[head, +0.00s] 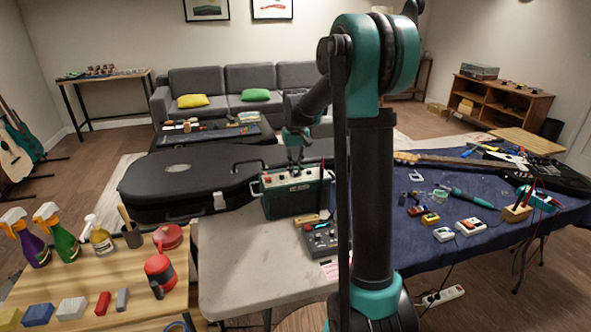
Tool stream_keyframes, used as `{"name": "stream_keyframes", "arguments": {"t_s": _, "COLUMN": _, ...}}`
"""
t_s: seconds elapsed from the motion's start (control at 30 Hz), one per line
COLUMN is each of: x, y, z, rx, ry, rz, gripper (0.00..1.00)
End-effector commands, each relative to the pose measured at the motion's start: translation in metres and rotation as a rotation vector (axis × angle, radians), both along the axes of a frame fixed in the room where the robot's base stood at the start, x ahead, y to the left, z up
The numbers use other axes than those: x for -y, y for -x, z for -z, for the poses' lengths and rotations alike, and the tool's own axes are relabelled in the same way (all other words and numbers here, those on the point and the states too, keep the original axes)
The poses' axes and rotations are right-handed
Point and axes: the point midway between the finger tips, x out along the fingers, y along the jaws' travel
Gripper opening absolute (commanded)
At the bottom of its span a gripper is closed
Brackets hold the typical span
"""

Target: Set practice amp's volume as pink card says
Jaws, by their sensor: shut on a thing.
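The practice amp (290,200), a dark green box with a pale top panel, stands on the far part of the grey table. Small knobs and a red light show on its top. My gripper (296,168) points down at this panel, shut on what looks like a knob there. The fingers hide the knob, so its setting cannot be read. The pink card (330,271) lies near the table's front edge, partly behind my arm. Its writing is too small to read.
A dark grey device with knobs (320,238) sits in front of the amp. A black guitar case (185,185) lies to the left. A blue-covered bench (420,262) with tools is on the right. The grey table's left front (235,270) is clear.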

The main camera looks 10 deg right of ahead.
Motion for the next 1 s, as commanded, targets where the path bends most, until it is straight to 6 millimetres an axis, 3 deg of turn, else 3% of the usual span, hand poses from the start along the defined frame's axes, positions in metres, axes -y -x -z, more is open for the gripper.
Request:
{"name": "stream_keyframes", "arguments": {"t_s": 0.4, "x": 0.0000, "y": -0.0005, "z": -0.0003, "rx": 0.001, "ry": 0.000, "rz": 0.231, "gripper": 0.00}}
{"name": "stream_keyframes", "arguments": {"t_s": 1.0, "x": 0.0000, "y": -0.0006, "z": -0.0004, "rx": 0.001, "ry": 0.000, "rz": 0.280, "gripper": 0.00}}
